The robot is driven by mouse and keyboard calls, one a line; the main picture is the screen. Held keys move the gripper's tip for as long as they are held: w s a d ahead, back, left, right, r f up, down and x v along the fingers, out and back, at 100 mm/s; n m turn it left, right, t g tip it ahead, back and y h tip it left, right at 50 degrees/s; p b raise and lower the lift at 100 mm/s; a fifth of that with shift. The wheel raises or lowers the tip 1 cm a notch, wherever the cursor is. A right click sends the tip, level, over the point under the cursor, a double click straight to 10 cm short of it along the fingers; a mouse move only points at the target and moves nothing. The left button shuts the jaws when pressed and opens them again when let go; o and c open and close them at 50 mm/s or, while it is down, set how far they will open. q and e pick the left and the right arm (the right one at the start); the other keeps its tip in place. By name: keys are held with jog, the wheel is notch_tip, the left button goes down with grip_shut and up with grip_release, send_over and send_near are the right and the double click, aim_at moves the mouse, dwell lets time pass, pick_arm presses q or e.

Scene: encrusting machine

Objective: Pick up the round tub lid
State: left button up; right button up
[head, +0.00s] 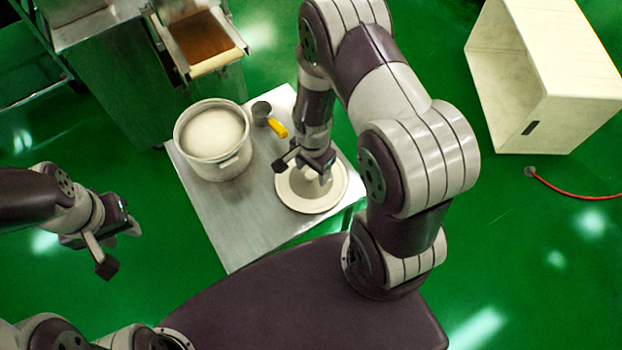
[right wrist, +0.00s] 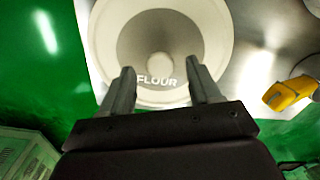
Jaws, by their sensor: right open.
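The round tub lid (head: 294,196) is off-white and lies flat on the metal table, to the right of the tub. In the right wrist view the lid (right wrist: 195,38) shows a raised centre and the word FLOUR. My right gripper (head: 305,165) is above the lid and partly hides it.
The white tub (head: 240,160) of flour stands uncovered on the table (head: 235,235). A metal scoop with a yellow handle (head: 278,128) lies near the lid, also visible in the right wrist view (right wrist: 285,95). A machine (head: 110,60) stands behind; a cream box (head: 520,110) sits at right.

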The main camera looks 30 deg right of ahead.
jog(key=shift+w+f, duration=0.1)
jog(key=shift+f, duration=0.75)
jog(key=c, duration=1.1)
jog(key=shift+r, duration=0.15)
